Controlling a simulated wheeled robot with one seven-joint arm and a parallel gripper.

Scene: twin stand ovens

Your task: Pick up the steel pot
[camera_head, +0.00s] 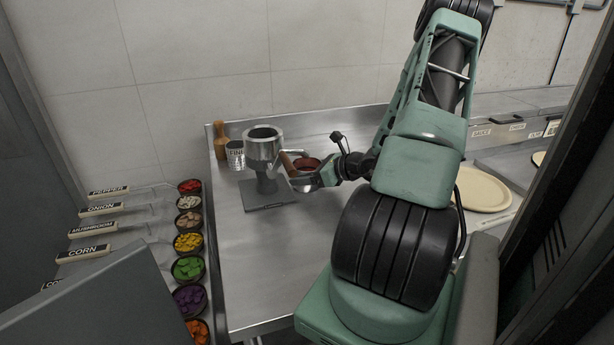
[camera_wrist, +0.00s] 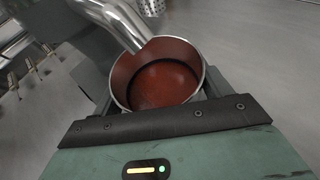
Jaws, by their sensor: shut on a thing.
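The steel pot (camera_head: 306,164) has a shiny rim and a reddish-brown inside. My gripper (camera_head: 322,174) is shut on it from the right, beside the metal stand unit. In the wrist view the round pot (camera_wrist: 160,82) sits just ahead of my gripper (camera_wrist: 155,101), its opening facing the camera. The fingertips are mostly hidden behind the pot and the dark bar. A shiny curved metal piece crosses the pot's upper left rim in the wrist view. I cannot tell whether the pot touches the counter.
A steel stand unit (camera_head: 263,146) on a flat grey base stands close left of the pot. A labelled metal cup (camera_head: 235,155) and a wooden bottle-shaped item (camera_head: 221,139) are behind it. Ingredient bowls (camera_head: 188,242) line the left. The steel counter (camera_head: 250,260) is clear in front.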

